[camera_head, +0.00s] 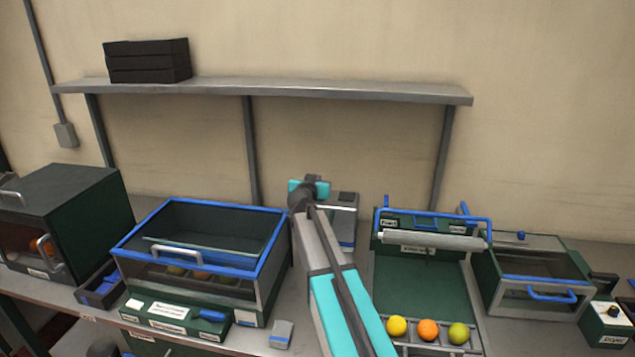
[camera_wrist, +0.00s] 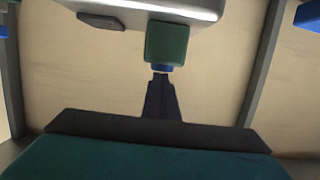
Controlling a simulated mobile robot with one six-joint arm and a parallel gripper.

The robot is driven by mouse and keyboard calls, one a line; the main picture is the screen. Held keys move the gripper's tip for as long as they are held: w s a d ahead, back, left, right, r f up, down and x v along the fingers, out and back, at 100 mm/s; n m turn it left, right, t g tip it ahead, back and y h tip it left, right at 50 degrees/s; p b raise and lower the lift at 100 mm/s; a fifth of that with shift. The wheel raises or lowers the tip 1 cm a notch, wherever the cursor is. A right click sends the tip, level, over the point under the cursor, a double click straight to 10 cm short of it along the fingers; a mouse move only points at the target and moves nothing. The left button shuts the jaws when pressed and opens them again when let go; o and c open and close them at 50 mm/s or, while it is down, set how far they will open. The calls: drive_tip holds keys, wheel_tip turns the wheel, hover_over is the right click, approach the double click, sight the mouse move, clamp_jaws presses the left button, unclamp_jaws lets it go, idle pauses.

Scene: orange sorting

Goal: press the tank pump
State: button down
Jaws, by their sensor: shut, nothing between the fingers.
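A glass-fronted tank with a blue rim (camera_head: 135,246) stands left of centre, with some fruit showing dimly inside. A green panel (camera_head: 150,310) with a white label and a blue handle (camera_head: 212,315) sits at its front. I cannot tell for sure which part is the pump. My gripper (camera_wrist: 160,76) is shut and empty. In the wrist view its tip is close to a green block with a blue end (camera_wrist: 165,42) on a pale grey body (camera_wrist: 190,8). I cannot tell whether they touch. In the head view my arm mostly hides the gripper.
A grey box (camera_head: 345,225) stands behind my arm. A green tray (camera_head: 415,285) with a roller and three fruits lies right of my arm. A glass-fronted box with a blue handle (camera_head: 525,293) is farther right. A shelf (camera_head: 270,91) runs along the wall above.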

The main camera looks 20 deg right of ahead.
drive_tip(key=shift+f, duration=0.2)
drive_tip(key=shift+r, duration=0.6)
drive_tip(key=s+a+r+b, duration=0.3)
drive_tip(key=s+a+r, duration=0.2)
drive_tip(key=s, duration=0.3)
drive_tip(key=shift+r, duration=0.3)
drive_tip(key=shift+s, duration=0.15)
idle(1.1)
